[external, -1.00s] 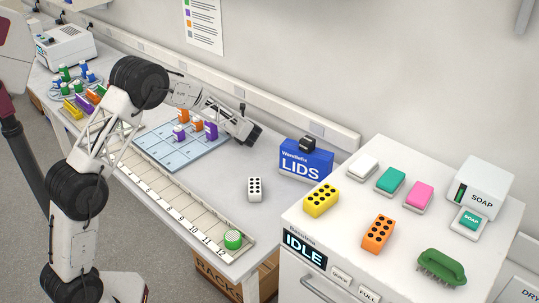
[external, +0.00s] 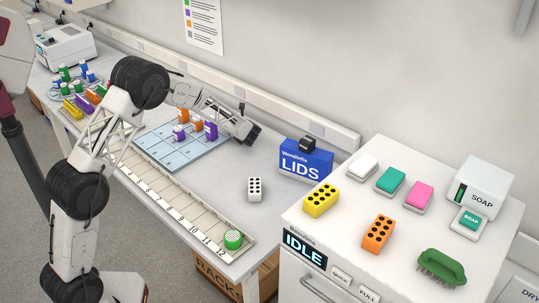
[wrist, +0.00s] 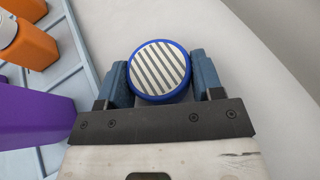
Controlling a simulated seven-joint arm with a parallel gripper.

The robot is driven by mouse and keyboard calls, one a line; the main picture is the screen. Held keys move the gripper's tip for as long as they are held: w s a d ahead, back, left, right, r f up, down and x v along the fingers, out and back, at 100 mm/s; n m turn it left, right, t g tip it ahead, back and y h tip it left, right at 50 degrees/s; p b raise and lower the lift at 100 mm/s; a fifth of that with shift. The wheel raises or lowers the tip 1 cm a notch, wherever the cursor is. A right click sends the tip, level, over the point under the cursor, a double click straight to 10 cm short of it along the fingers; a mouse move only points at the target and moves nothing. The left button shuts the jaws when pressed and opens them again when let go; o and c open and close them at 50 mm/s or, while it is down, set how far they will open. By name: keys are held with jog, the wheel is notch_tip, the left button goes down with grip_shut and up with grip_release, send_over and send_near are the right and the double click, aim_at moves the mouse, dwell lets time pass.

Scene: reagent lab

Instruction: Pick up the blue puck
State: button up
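The blue puck (wrist: 160,71) has a blue rim and a white top with grey stripes. In the wrist view it sits between the two fingers of my gripper (wrist: 161,78), with a finger against each side. The gripper looks shut on it. In the external view my gripper (external: 251,135) is low at the back of the bench, right of the blue grid mat (external: 160,150). The puck is hidden there, and I cannot tell whether it rests on the bench.
Orange (wrist: 32,45) and purple (wrist: 35,117) containers stand close on the gripper's left in the wrist view. A blue LIDS box (external: 305,163), a white dotted block (external: 255,189) and a green puck (external: 233,239) stand further right.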

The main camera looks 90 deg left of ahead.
jog(key=shift+c, duration=1)
jog(key=shift+r, duration=0.15)
notch_tip(320, 180, up, 10)
jog(key=shift+f, duration=0.15)
